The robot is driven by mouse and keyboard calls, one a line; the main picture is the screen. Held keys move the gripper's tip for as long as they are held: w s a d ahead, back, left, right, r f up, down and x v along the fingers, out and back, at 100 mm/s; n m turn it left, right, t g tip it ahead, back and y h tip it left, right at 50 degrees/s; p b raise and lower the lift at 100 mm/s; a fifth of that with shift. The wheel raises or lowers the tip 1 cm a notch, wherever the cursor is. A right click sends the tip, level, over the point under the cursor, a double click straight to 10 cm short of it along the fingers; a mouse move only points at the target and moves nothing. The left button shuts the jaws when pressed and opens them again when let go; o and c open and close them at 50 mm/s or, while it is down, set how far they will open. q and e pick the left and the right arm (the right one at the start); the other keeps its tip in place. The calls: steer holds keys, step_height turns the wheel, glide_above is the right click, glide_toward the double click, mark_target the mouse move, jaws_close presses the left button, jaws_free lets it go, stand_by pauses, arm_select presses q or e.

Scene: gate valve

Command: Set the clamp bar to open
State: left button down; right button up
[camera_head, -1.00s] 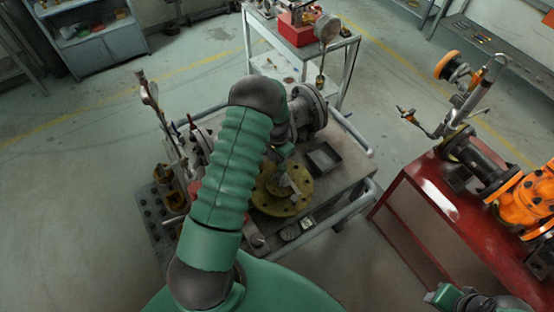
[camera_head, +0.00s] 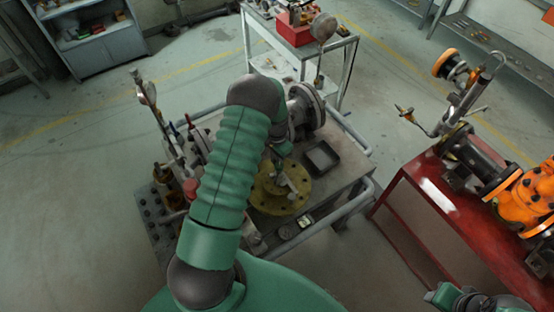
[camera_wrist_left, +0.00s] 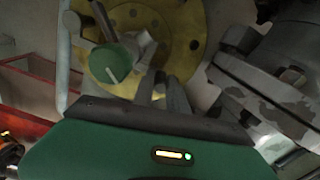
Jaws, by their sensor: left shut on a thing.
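A yellow round flange (camera_head: 268,203) with bolt holes lies on the grey cart, partly behind my left arm. A grey clamp bar (camera_head: 291,186) lies across its top. In the left wrist view, the flange (camera_wrist_left: 185,15) fills the upper middle, with grey bar parts (camera_wrist_left: 143,45) and a green round knob (camera_wrist_left: 110,63) with a pale pointer line in front of it. My left gripper (camera_wrist_left: 163,88) has its fingers close together at the bar; the exact contact is hard to see. In the head view, my right arm's end (camera_head: 447,296) shows at the bottom right; its fingers are unclear.
A dark square tray (camera_head: 322,158) and a grey pipe flange (camera_head: 306,108) are on the cart beside my left arm. Fittings (camera_head: 165,140) stand at its left. A red bench (camera_head: 420,195) with orange valve parts stands at the right. Open floor lies between cart and bench.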

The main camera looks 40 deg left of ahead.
arm_select(q)
steer(key=shift+s+f, duration=0.15)
steer(key=shift+s, duration=0.1)
stand_by(0.5)
steer(key=shift+w+d, duration=0.15)
steer(key=shift+w, duration=0.1)
steer(key=shift+w+d+f+m+b, duration=0.1)
steer(key=shift+w+d+m+b, duration=0.35)
steer(key=shift+w+m+b, duration=0.4)
steer(key=w+d+m+b, duration=0.2)
steer(key=m, duration=0.1)
steer(key=shift+w+d, duration=0.35)
steer(key=shift+w, duration=0.05)
steer(key=d+m, duration=0.1)
steer(key=w+d+m, duration=0.1)
steer(key=d+m, duration=0.1)
steer(key=w+d+m+b, duration=0.1)
steer(key=shift+w+d, duration=0.15)
steer(key=shift+w, duration=0.1)
steer(key=shift+w+d+m, duration=0.25)
steer(key=shift+d+m, duration=1)
